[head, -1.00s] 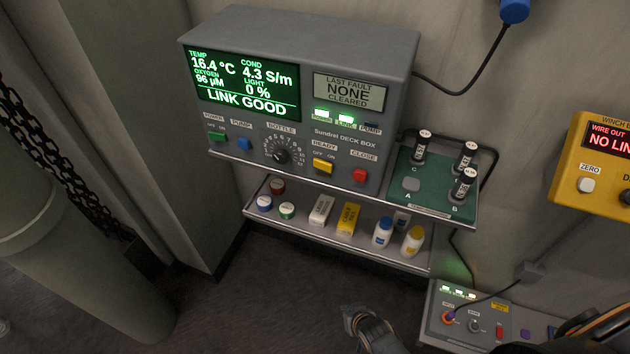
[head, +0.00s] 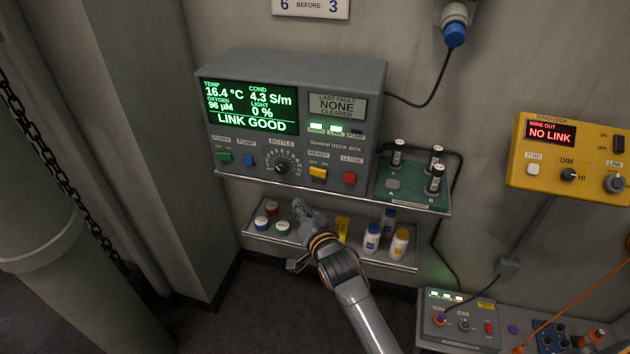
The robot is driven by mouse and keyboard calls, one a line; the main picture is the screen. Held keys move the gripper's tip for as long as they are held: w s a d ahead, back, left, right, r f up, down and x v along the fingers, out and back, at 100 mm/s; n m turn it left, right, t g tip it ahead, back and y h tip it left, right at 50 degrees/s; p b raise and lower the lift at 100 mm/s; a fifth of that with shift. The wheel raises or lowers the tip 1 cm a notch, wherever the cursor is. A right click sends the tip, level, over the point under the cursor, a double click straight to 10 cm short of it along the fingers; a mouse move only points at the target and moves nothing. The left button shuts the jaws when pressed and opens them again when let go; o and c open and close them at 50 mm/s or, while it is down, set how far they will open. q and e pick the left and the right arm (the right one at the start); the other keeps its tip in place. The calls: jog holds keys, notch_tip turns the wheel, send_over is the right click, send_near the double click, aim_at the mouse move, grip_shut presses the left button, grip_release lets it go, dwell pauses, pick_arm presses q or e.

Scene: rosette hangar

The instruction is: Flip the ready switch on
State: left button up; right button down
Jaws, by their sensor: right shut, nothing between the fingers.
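The ready switch (head: 318,173) is a yellow rocker on the front of the grey deck box (head: 232,153), under the READY label with OFF and ON marks. I cannot tell which way it is tipped. My right gripper (head: 298,208) is shut and empty. It is below and a little left of the switch, apart from it, in front of the lower shelf. It hides part of that shelf's contents. My left gripper is not in view.
A red button (head: 350,178) sits right of the switch, and a bottle dial (head: 281,168) left of it. The upper shelf edge (head: 250,183) runs below the panel. Blue-capped (head: 372,238) and yellow-capped (head: 399,243) bottles stand on the lower shelf, close to my right arm.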

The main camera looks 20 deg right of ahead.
aim_at(318, 172)
jog(key=shift+r, duration=0.7)
jog(key=shift+w+f, duration=0.1)
jog(key=shift+d, duration=0.1)
jog(key=w+d+b, duration=0.1)
jog(key=w+d, duration=0.2)
jog(key=w+d+b, duration=0.2)
jog(key=w, duration=0.1)
jog(key=shift+w+d, duration=0.25)
jog(key=shift+d, duration=0.15)
dwell(0.9)
